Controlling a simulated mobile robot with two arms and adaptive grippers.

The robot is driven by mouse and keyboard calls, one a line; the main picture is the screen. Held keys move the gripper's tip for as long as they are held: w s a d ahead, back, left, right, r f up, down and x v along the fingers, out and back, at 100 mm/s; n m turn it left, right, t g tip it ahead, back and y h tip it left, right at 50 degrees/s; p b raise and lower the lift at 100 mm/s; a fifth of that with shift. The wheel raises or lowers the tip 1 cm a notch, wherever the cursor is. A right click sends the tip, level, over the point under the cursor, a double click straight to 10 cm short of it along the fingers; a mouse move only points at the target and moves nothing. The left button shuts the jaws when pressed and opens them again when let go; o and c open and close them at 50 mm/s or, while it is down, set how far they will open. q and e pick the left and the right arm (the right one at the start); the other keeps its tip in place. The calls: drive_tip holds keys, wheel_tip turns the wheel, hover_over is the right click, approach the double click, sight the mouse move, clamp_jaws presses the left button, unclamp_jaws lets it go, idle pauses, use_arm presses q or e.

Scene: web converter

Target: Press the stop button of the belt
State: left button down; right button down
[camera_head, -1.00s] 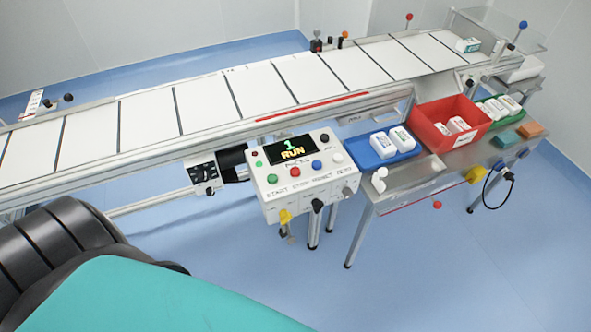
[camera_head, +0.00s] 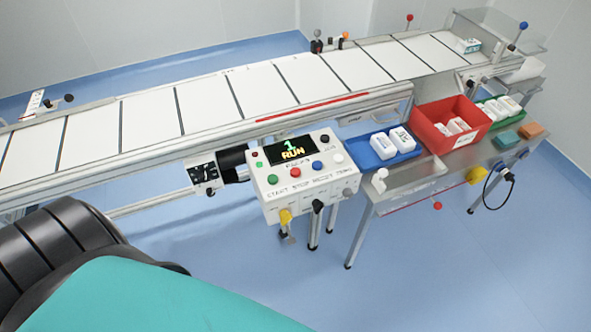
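The control box (camera_head: 305,193) hangs at the front of the belt (camera_head: 205,103), near the middle of the view. Its display (camera_head: 290,149) reads "1 RUN". A row of buttons sits under the display: a green button (camera_head: 272,179), a red button (camera_head: 295,173) and a blue button (camera_head: 317,165), with a white one (camera_head: 338,159) at the right. The printed labels below read START, STOP, RESET and a last word that is hard to read. The red button lines up with STOP. Neither of my grippers is in view.
A side table (camera_head: 400,190) to the right of the box holds a blue tray (camera_head: 382,160), a red bin (camera_head: 448,110) and a green tray (camera_head: 488,122) with white bottles. A small carton (camera_head: 468,46) is at the belt's far right end. Floor in front of the box is clear.

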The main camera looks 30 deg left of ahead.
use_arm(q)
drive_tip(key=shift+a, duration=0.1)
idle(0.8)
